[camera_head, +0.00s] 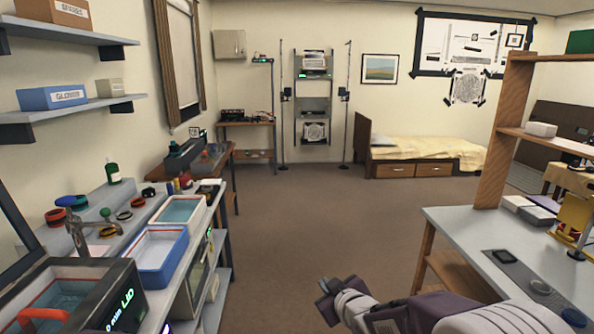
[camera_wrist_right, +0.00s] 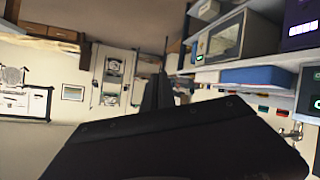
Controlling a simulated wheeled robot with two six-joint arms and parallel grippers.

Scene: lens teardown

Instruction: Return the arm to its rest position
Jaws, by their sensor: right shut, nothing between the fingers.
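My right arm comes in from the bottom of the head view, its grey and dark purple links held over the brown floor (camera_head: 285,240) between the two benches. My right gripper (camera_head: 326,292) is at the arm's far end and touches nothing. Its fingers (camera_wrist_right: 156,92) also show in the right wrist view, dark, close together and with nothing between them. The dark gripper body fills the lower middle of that view, which sees the room upside down. My left arm and gripper are not in view.
At left, a bench carries a blue-rimmed tub (camera_head: 160,255), a white tub (camera_head: 180,212) and a dark machine (camera_head: 110,300). The floor ahead is clear up to the bed (camera_head: 425,152).

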